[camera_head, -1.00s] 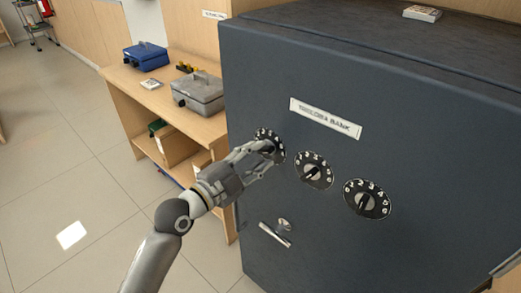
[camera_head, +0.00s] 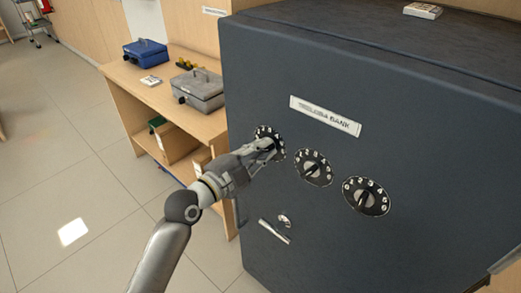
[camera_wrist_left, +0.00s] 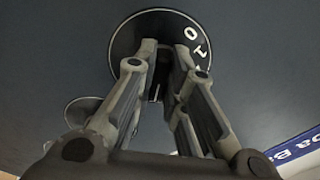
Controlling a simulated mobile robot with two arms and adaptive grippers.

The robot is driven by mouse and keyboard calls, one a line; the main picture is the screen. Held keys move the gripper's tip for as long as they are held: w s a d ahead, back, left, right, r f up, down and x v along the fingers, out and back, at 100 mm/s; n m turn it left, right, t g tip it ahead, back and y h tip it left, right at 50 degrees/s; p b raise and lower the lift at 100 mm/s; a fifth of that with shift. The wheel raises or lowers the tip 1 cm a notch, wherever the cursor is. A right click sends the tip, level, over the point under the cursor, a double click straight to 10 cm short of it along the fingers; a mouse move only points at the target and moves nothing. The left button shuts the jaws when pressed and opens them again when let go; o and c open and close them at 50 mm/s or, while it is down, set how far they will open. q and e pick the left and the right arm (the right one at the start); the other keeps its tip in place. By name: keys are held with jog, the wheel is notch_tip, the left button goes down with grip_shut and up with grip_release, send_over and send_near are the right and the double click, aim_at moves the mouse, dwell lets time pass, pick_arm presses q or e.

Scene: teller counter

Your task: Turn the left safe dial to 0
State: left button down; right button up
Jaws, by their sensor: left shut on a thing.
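The dark safe (camera_head: 300,85) has three black dials with white numbers in a row on its front. The left dial (camera_head: 275,133) is partly hidden behind my left gripper (camera_head: 268,146). In the left wrist view the left dial (camera_wrist_left: 128,40) shows the numbers 0 and 1 at its upper right. There my left gripper (camera_wrist_left: 163,62) is shut on the dial's knob (camera_wrist_left: 154,92), mostly hidden between the fingers. The middle dial (camera_head: 313,168) and right dial (camera_head: 367,197) are uncovered. My right gripper is not in view.
A safe handle (camera_head: 275,231) sits below the dials. To the left, a wooden desk (camera_head: 125,84) holds a grey cash box (camera_head: 198,92) and a blue cash box (camera_head: 146,54). The floor at the left is open.

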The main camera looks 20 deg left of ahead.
pick_arm(q)
jog(key=shift+n+p, duration=5.4)
jog(key=shift+n, duration=9.6)
jog(key=c, duration=1.5)
grip_release()
